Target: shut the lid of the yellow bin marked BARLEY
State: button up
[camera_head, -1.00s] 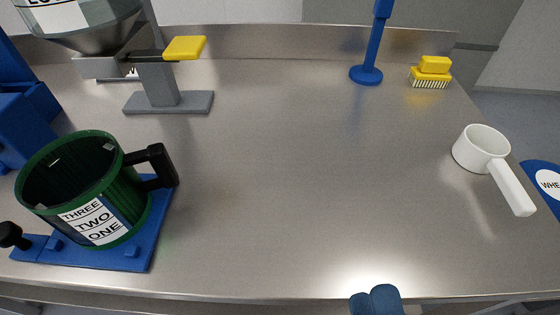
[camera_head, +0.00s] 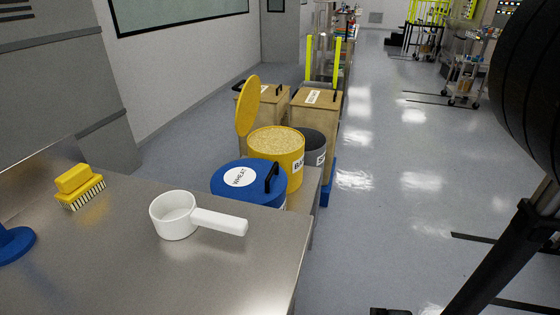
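The yellow bin (camera_head: 285,163) stands on the floor side beyond the steel table's end, filled near its rim with pale grain. Its label is partly hidden and shows only the start of a word, "BA". Its round yellow lid (camera_head: 247,106) stands open, tilted up on the left side of the rim. A blue bin with a closed lid marked WHEAT (camera_head: 240,177) stands in front and hides the yellow bin's lower left part. My gripper is not in view.
A white scoop (camera_head: 174,215) and a yellow brush (camera_head: 76,184) lie on the steel table (camera_head: 180,280). A dark grey bin (camera_head: 315,146) and wooden boxes (camera_head: 316,112) stand behind the yellow bin. The floor (camera_head: 385,190) to the right is largely clear.

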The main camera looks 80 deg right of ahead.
aim_at(248, 102)
jog(key=z, duration=1.55)
jog(key=i+l+u, duration=0.15)
jog(key=l, duration=0.2)
jog(key=i+l+u, duration=0.15)
jog(key=l, duration=0.2)
jog(key=i+l+u, duration=0.15)
jog(key=l, duration=0.2)
jog(key=i+l+u, duration=0.15)
jog(key=l, duration=0.25)
